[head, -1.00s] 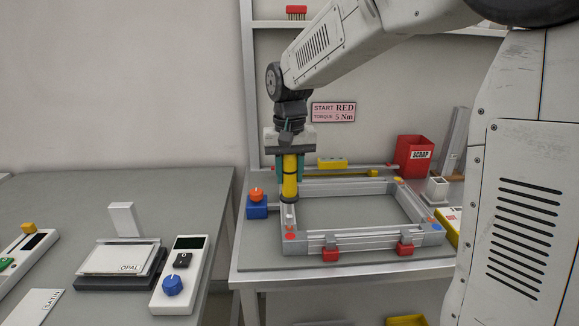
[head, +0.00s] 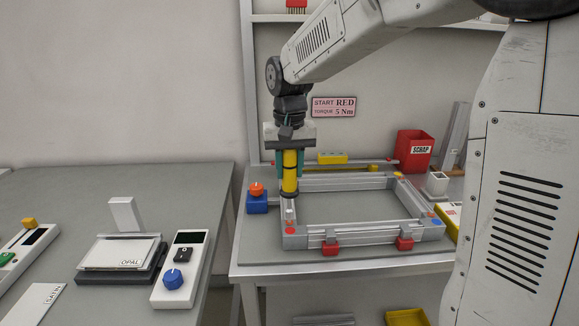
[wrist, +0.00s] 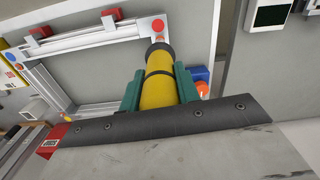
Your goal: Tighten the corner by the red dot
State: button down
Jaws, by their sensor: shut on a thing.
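My gripper (head: 290,158) is shut on a yellow, black-banded driver tool (head: 290,172), which points down and is upright. The tool also shows in the wrist view (wrist: 160,85), between the green fingers. A light rectangular frame (head: 345,238) lies on the bench. The red dot (head: 290,231) is on its front left corner and also shows in the wrist view (wrist: 157,25), just beyond the tool's end. The tool stands over the left rail by that corner. Whether its tip touches a screw I cannot tell. A blue dot (head: 437,223) and a yellow dot (head: 398,174) mark right-hand corners.
Red clamps (head: 331,249) grip the front rail. A blue block with an orange knob (head: 257,201) stands left of the frame. A red scrap bin (head: 414,150) stands behind it. The wall sign (head: 334,107) reads START RED, TORQUE 5 Nm. The frame's middle is clear.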

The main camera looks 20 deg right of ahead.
jog(key=shift+f, duration=1.1)
dwell(0.4)
jog(key=shift+s+f, duration=0.15)
jog(key=shift+f, duration=0.1)
dwell(3.2)
jog(key=shift+r, duration=0.1)
dwell(0.5)
jog(key=shift+r, duration=2.6)
jog(key=shift+f, duration=0.15)
jog(key=shift+f, duration=1.2)
